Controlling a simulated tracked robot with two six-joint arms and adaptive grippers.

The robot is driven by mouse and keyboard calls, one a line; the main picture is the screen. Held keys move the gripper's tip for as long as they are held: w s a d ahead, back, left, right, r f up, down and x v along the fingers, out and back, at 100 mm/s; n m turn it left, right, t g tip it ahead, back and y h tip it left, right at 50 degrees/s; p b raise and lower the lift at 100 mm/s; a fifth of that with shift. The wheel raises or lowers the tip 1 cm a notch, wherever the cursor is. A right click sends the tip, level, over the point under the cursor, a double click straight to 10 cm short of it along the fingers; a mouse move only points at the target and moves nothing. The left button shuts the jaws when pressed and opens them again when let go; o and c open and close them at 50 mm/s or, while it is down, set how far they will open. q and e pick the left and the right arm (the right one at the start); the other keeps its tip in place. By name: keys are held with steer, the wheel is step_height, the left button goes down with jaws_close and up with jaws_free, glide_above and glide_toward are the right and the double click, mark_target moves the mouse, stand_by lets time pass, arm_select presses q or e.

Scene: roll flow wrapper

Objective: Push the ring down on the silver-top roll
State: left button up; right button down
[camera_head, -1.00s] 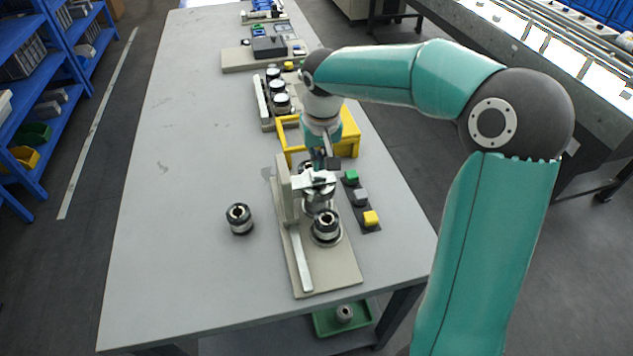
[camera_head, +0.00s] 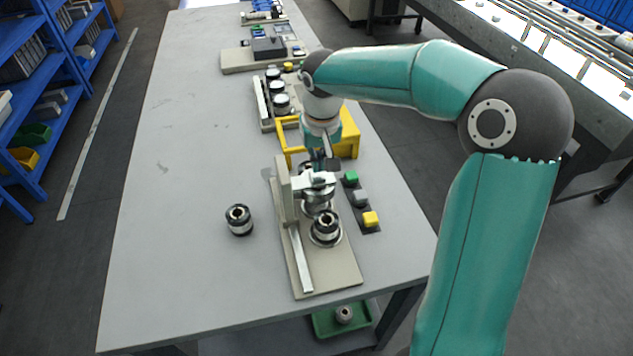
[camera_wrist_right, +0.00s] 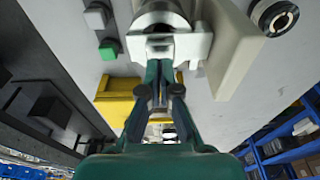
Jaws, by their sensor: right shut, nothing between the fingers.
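The fixture (camera_head: 345,272) stands on the grey table with a beige base plate and an upright post. A pale metal bracket (camera_head: 311,181) reaches out from the post above a silver round part (camera_head: 318,197), which also shows in the right wrist view (camera_wrist_right: 160,17). I cannot tell the ring apart there. A dark-topped roll with a silver body (camera_head: 326,226) stands upright at the front of the fixture. My right gripper (camera_head: 326,163) is shut and empty, its fingertips at the bracket's edge; the right wrist view shows them closed (camera_wrist_right: 160,68). My left gripper is out of view.
A loose roll (camera_head: 239,219) stands left of the fixture. A strip with green, grey and yellow buttons (camera_head: 361,199) lies to its right. The table's left side (camera_head: 180,200) is clear.

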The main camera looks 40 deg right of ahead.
mark_target(318, 175)
steer(key=shift+f, duration=0.2)
steer(key=shift+f+b, duration=1.9)
steer(key=shift+f, duration=0.25)
steer(key=shift+r, duration=0.2)
steer(key=shift+r+p, duration=3.45)
steer(key=shift+r, duration=0.7)
